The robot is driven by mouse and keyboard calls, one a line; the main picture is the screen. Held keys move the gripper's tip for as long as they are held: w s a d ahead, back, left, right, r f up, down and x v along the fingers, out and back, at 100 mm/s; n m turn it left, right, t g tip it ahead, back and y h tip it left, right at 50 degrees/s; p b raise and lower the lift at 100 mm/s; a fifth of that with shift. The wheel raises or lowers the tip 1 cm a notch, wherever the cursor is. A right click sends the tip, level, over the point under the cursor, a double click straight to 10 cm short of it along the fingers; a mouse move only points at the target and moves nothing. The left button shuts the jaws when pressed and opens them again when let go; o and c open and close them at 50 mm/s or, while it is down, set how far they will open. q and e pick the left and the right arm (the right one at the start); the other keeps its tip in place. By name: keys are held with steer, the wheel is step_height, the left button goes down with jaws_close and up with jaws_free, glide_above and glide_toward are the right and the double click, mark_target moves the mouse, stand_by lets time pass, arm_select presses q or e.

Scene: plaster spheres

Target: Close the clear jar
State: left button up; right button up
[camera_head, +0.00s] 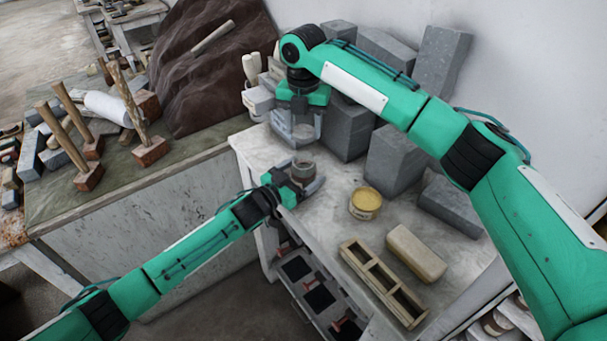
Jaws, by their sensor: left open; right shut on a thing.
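The clear jar (303,170) stands upright on the pale worktop near its left edge. Its mouth faces up and no lid shows on it. My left gripper (301,186) is open, low at the worktop, with its fingers around or beside the jar; contact cannot be told. My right gripper (303,134) is above and slightly behind the jar, pointing down. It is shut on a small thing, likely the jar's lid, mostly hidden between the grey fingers. The held thing is apart from the jar.
A yellow-topped tin (365,203) stands right of the jar. A beige block (415,253) and a wooden divided box (383,284) lie in front. Grey stone blocks (395,158) crowd the back. Mallets (88,178) stand on the left bench.

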arm_select(q)
steer(key=shift+w+d, duration=0.25)
steer(key=shift+d, duration=0.05)
steer(key=c, duration=1.5)
arm_select(e)
glide_above(303, 158)
steer(key=shift+f, duration=2.45)
steer(key=shift+f, duration=0.15)
steer(key=shift+f, duration=0.75)
steer(key=shift+f, duration=0.55)
